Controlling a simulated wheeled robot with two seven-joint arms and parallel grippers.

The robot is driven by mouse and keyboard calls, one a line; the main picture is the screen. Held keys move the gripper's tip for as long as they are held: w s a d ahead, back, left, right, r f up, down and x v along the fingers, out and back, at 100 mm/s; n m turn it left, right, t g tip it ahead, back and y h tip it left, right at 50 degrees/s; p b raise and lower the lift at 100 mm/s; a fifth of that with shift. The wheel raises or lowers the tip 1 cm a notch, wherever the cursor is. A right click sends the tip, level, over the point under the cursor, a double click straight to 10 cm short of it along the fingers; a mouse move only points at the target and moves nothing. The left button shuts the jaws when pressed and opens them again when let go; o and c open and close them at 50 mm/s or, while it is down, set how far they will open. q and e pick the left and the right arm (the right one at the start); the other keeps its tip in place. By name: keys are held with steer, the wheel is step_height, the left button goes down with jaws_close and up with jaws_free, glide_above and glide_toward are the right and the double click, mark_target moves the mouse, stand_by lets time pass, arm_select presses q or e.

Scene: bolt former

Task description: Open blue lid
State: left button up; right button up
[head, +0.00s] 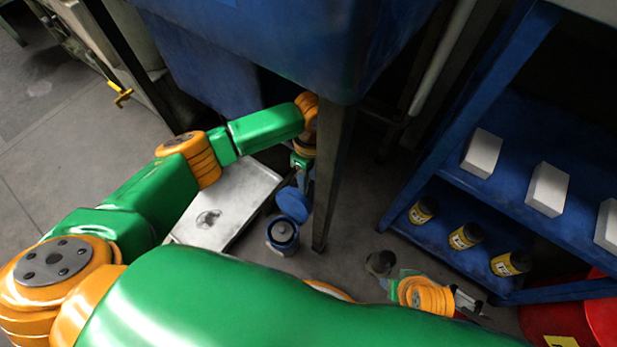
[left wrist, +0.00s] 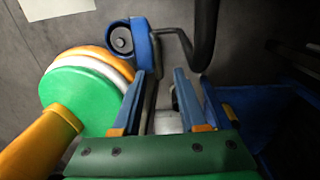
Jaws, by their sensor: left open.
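The blue lid (head: 293,204) is tilted up off a small blue container (head: 283,232) on the floor, with the container's round grey inside showing. My left gripper (head: 302,186) points down beside the lid, close to its upper right edge. In the left wrist view, my left gripper (left wrist: 163,80) is open with nothing held between its fingers. The lid (left wrist: 143,45) and container (left wrist: 122,41) appear just beyond the left finger; whether they touch is unclear. My right gripper (head: 470,302) shows at the lower right, partly hidden, and its opening is not clear.
A large blue bin (head: 270,45) hangs above, with a dark post (head: 328,190) right of my left gripper. A metal tray (head: 228,205) lies left of the container. A blue shelf (head: 520,205) with white boxes and yellow-black canisters stands right. A red drum (head: 570,320) is below it.

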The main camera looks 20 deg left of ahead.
arm_select(q)
jaws_close()
stand_by(1.4)
